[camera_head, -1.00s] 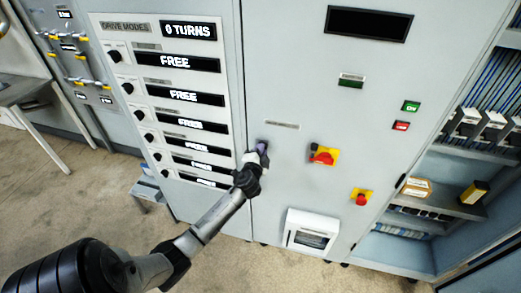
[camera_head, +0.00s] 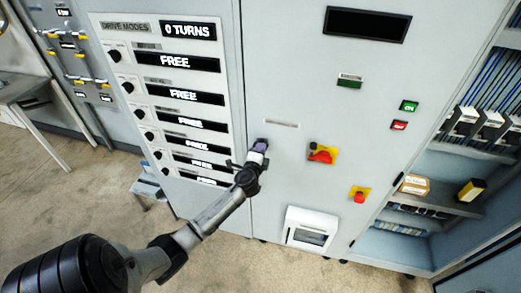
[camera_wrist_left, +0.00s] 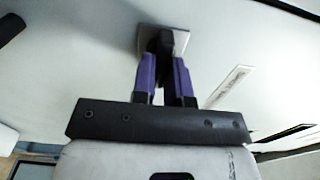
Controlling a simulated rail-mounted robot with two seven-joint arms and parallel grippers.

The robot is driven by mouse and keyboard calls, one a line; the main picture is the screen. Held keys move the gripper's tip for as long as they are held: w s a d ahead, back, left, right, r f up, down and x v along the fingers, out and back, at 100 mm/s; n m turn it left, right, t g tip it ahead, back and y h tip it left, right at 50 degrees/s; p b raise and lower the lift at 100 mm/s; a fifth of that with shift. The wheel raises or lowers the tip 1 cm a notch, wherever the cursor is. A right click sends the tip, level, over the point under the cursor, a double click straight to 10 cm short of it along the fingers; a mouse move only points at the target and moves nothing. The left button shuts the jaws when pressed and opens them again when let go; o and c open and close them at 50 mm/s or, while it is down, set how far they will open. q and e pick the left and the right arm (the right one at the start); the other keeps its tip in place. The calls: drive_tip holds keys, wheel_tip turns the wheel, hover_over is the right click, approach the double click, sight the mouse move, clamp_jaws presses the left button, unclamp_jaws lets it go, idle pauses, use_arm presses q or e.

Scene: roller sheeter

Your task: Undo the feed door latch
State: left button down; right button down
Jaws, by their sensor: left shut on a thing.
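The feed door latch is a small dark handle (camera_wrist_left: 165,40) on a square grey plate (camera_wrist_left: 180,40) fixed to the pale cabinet face. In the left wrist view my left gripper (camera_wrist_left: 164,65) has its purple fingers on both sides of the dark handle and is shut on it. In the head view my left gripper (camera_head: 261,146) is at the cabinet front, just right of the drive modes panel, and covers most of the latch. How far the latch is turned cannot be told. My right gripper is not in view.
The drive modes panel (camera_head: 133,81) with knobs and several FREE displays is left of my gripper. A red-and-yellow rotary switch (camera_head: 321,154) and a red emergency button (camera_head: 359,196) are to the right. A label strip (camera_head: 282,124) is just above right. Open shelves are at far right.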

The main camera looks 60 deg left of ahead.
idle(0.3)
use_arm(q)
drive_tip(key=c, duration=1.1)
unclamp_jaws()
drive_tip(key=shift+c, duration=0.2)
drive_tip(key=v, duration=1.4)
drive_tip(key=shift+b, duration=0.45)
drive_tip(key=shift+w, duration=0.1)
